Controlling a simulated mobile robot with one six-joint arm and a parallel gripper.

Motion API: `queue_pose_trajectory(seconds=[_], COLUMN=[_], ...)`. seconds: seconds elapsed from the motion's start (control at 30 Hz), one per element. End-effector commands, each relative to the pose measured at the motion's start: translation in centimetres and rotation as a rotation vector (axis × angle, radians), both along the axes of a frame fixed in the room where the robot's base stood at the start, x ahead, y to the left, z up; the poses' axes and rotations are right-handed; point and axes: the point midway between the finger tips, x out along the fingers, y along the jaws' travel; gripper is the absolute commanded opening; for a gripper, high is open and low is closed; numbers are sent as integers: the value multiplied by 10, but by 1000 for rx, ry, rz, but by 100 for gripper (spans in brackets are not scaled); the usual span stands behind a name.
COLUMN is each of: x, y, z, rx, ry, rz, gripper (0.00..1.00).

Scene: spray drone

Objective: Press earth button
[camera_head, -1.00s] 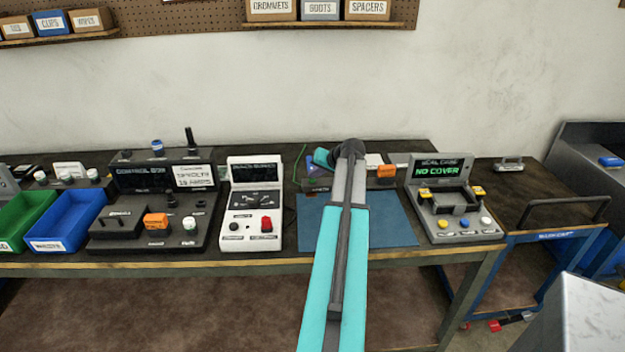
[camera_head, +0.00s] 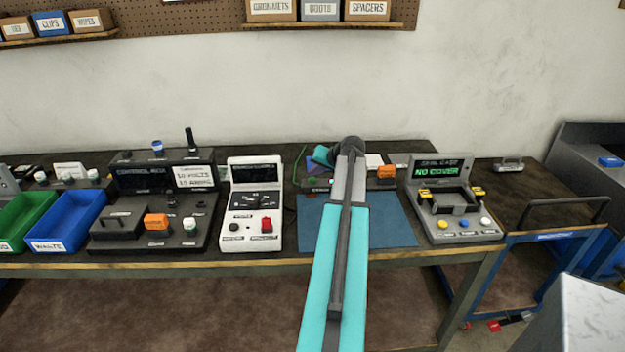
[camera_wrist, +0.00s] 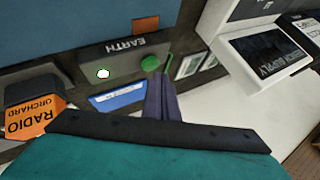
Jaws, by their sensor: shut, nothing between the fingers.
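A grey box labelled EARTH (camera_wrist: 125,50) lies across the upper part of the wrist view, its text upside down. A round green knob (camera_wrist: 150,62) stands on its face, and a bright white spot with a green rim (camera_wrist: 103,73) shows farther left on it. My gripper (camera_wrist: 160,78) is shut and empty, its purple fingers pointing at the box with tips close to the green knob; I cannot tell if they touch. In the head view the earth box (camera_head: 314,185) is partly hidden behind my arm, and a small bright spot shows on it.
An orange block marked RADIO ORCHARD (camera_wrist: 32,118) stands beside the box. A blue label (camera_wrist: 118,97) lies close to the fingers. A white bench supply (camera_head: 255,205) stands left of my arm, a grey NO COVER unit (camera_head: 453,200) right. A blue mat (camera_head: 390,220) is clear.

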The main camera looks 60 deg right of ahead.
Motion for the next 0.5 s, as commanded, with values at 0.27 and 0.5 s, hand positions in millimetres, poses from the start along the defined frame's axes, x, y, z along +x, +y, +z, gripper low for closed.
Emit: queue_pose_trajectory(seconds=[0.27, 0.5], x=[0, 0], y=[0, 0], z=[8, 25], rx=[-1, -1], ry=[-1, -1], rz=[-1, -1], gripper=[0, 0])
